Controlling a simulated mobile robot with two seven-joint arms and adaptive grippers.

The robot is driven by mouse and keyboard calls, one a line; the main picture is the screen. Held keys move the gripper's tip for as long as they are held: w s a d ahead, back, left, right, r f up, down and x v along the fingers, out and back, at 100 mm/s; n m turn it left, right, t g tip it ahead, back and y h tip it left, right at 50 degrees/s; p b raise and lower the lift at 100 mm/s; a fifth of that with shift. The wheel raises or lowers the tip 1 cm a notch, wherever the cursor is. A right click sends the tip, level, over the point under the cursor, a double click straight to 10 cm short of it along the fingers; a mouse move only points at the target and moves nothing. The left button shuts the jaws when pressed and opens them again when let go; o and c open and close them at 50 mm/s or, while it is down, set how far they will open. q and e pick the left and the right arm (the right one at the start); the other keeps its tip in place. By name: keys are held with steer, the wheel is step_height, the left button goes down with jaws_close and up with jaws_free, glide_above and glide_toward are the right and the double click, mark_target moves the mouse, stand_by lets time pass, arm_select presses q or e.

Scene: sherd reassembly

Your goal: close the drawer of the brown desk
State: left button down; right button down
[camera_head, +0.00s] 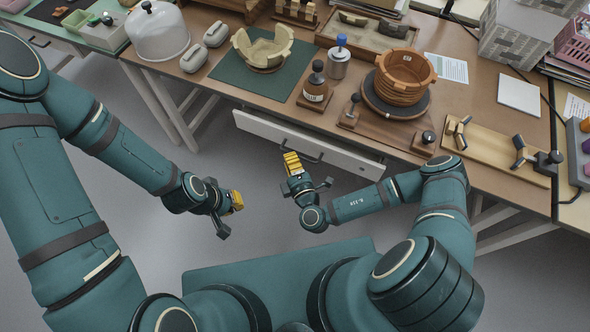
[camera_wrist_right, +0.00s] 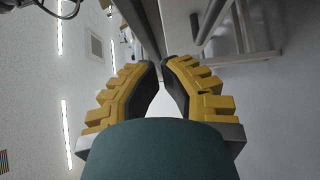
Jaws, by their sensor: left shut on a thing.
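The brown desk (camera_head: 385,128) runs across the head view. Its drawer has a pale front (camera_head: 345,164) that stands a little out below the desk's front edge. A dark bar handle (camera_head: 311,157) is on it. My right gripper (camera_head: 291,160) is in front of the drawer, beside the handle's left part. My left gripper (camera_head: 237,202) is low over the floor, left of and apart from the drawer. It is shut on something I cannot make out.
On the desk are a green mat (camera_head: 238,84) with a part-built pot (camera_head: 264,48), a reddish pot (camera_head: 403,75) on a dark turntable, and a wooden tray (camera_head: 490,150) near the right front edge. Open grey floor (camera_head: 180,245) lies between my arms and the desk.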

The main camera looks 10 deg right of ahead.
mark_target(295, 134)
steer(key=w, duration=0.3)
steer(key=shift+w+a+b, duration=0.3)
steer(key=shift+w+d+b, duration=0.3)
steer(key=shift+w+d, duration=0.4)
steer(key=shift+w, duration=0.35)
steer(key=shift+w+d, duration=0.45)
steer(key=shift+w, duration=0.15)
steer(key=shift+w+d+r+p, duration=0.15)
steer(key=shift+w+d+p, duration=0.3)
steer(key=shift+w+d, duration=0.4)
steer(key=shift+w, duration=0.2)
steer(key=shift+a, duration=0.1)
